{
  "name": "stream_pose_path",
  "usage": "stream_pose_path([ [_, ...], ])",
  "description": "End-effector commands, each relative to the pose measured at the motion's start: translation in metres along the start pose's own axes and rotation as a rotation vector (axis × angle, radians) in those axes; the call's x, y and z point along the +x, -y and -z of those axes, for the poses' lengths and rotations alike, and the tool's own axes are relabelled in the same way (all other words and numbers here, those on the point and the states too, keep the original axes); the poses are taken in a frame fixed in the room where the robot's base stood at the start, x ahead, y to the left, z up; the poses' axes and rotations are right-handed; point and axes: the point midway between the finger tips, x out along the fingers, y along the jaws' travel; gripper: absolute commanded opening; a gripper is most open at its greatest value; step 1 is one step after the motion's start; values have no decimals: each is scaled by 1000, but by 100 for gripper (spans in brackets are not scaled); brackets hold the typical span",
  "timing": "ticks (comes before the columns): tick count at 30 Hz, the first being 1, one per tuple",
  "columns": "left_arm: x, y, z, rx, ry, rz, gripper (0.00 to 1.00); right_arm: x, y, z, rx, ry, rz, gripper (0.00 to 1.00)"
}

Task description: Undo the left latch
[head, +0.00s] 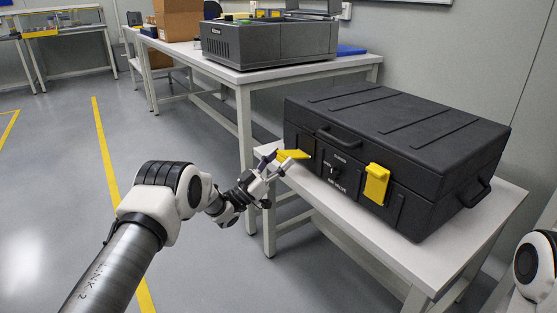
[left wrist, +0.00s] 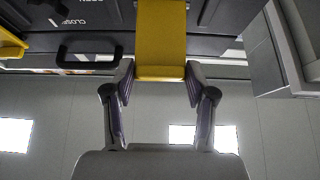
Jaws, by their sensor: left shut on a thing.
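The black case (head: 400,125) stands on a white bench, its lid down. Its left latch (head: 293,154) is a yellow flap that sticks out from the front face, swung away from it. My left gripper (head: 277,164) is at the flap's outer end, shut on it. In the left wrist view the yellow flap (left wrist: 160,40) lies between the two fingertips, with a finger at each side edge. The right latch (head: 376,184) is yellow and lies flat against the case front. My right gripper is not in view.
The white bench (head: 490,215) has a narrow free strip before the case. A carrying handle (head: 337,142) and a small valve knob (head: 334,172) are on the case front. A table (head: 290,75) with a grey machine (head: 270,42) stands behind. The floor at left is clear.

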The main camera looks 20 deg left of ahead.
Motion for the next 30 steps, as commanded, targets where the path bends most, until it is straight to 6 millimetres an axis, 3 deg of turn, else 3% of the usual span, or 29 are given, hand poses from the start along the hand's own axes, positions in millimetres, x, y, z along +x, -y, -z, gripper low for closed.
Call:
stream_pose_path([
  [1, -2, -3, -6, -5, 14, -2, 0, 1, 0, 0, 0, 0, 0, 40],
  [2, -1, -3, -6, -5, 14, -2, 63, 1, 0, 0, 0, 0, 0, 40],
  [3, -1, -3, -6, -5, 14, -2, 71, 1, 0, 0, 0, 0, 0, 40],
  [14, -5, 0, -2, -2, 5, 0, 71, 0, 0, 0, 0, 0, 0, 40],
  [17, -19, 0, -2, -3, 7, 1, 71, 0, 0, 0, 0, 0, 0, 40],
  [27, -101, -1, -4, -5, 9, 1, 71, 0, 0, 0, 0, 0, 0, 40],
  [30, -114, -2, -4, -4, 8, -2, 71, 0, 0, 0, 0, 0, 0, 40],
])
